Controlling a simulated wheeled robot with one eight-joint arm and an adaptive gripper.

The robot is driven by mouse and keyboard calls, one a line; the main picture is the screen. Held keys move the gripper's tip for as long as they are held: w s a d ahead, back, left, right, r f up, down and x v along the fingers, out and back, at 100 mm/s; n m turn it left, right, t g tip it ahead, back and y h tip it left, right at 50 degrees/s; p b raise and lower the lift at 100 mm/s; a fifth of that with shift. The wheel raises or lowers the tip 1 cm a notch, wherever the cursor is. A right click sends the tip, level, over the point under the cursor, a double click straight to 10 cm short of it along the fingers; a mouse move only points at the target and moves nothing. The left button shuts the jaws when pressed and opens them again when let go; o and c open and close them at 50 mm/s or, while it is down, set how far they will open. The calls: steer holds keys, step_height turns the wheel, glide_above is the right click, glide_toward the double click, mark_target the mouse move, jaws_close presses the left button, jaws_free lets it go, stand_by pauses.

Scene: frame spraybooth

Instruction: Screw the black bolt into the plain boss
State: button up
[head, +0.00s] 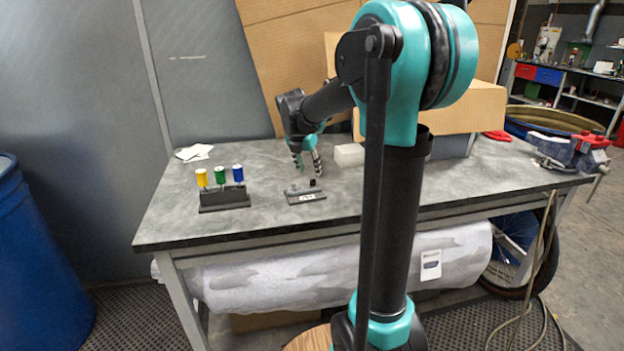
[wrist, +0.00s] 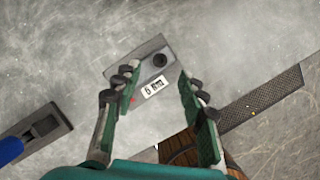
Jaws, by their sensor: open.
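A small dark plate (head: 306,197) with a white label lies on the grey bench. In the wrist view the plate (wrist: 140,68) shows a round black piece (wrist: 160,60) near its upper right corner, seen from above. I cannot tell whether this is the black bolt or a boss. In the head view a small black piece (head: 312,183) stands at the plate's right end. The plain boss cannot be made out for sure. My gripper (head: 308,163) is above the plate, pointing down. In the wrist view its fingers (wrist: 163,86) are spread, with nothing between them.
A dark rack (head: 223,200) with yellow, green and blue capped pieces stands left of the plate. A whitish block (head: 350,155) is behind and right. White cards (head: 194,153) lie at the back left. A vise (head: 570,150) is at the right end. The bench front is clear.

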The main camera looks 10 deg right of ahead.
mark_target(314, 183)
steer(key=shift+x, duration=2.9)
jaws_close()
steer(key=c, duration=0.7)
jaws_free()
jaws_close()
steer(key=m+g+h, duration=0.1)
steer(key=m, duration=0.3)
steer(key=shift+w+a, duration=0.1)
steer(key=shift+m, duration=0.3)
